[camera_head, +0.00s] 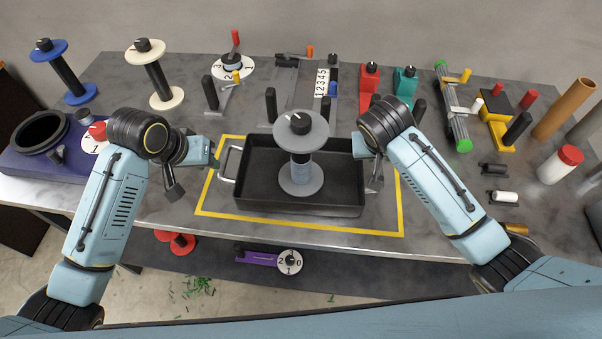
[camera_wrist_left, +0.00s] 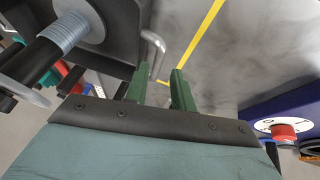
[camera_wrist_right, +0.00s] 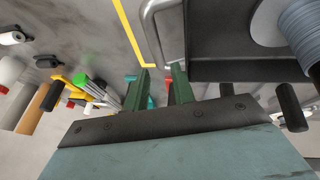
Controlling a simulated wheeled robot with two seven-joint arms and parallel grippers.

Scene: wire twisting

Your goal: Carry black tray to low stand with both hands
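The black tray (camera_head: 262,196) sits on the grey table inside a yellow outline, with a grey spool (camera_head: 301,150) wound with wire standing upright in it. Its left handle (camera_head: 225,168) also shows in the left wrist view (camera_wrist_left: 176,52). My left gripper (camera_head: 214,155) is open beside that handle; its green fingers (camera_wrist_left: 160,87) are parted, with the bar near their tips. My right gripper (camera_head: 369,160) is open at the tray's right handle (camera_wrist_right: 150,20); its fingers (camera_wrist_right: 160,85) are parted near the bar. Whether either touches a handle I cannot tell. No low stand is clearly identifiable.
A dark lower surface (camera_head: 360,275) lies below the table's front edge, with a purple tool (camera_head: 262,257) on it. Blue (camera_head: 68,75) and cream (camera_head: 155,80) spools stand at the back left. Tools line the back; a red-capped white jar (camera_head: 560,168) stands right.

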